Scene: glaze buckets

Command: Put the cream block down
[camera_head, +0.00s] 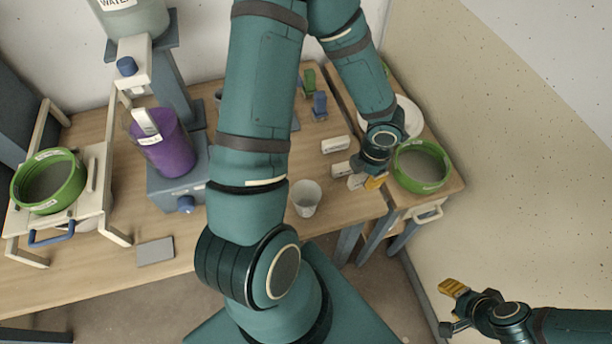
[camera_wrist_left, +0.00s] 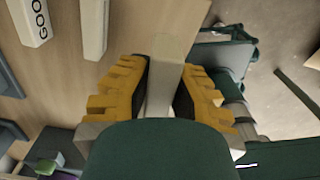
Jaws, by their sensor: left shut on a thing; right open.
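My left gripper (camera_head: 372,182) reaches down over the right end of the wooden table, its yellow fingertip partly showing. It is shut on the cream block (camera_head: 357,181). In the left wrist view the block (camera_wrist_left: 160,92) stands between the two yellow fingers (camera_wrist_left: 162,92). I cannot tell whether its underside touches the table. Two other cream blocks lie close by, one (camera_head: 335,144) farther back and one (camera_head: 342,169) nearer. In the left wrist view one of them (camera_wrist_left: 27,20) bears lettering. My right gripper (camera_head: 452,308) is open and empty, off the table at the lower right.
A green-rimmed tub (camera_head: 422,180) stands just right of my left gripper, with a white plate (camera_head: 412,118) behind. A whitish cup (camera_head: 305,199) stands near the table's front edge. A purple bucket (camera_head: 168,150) and another green-rimmed tub (camera_head: 50,185) are at the left.

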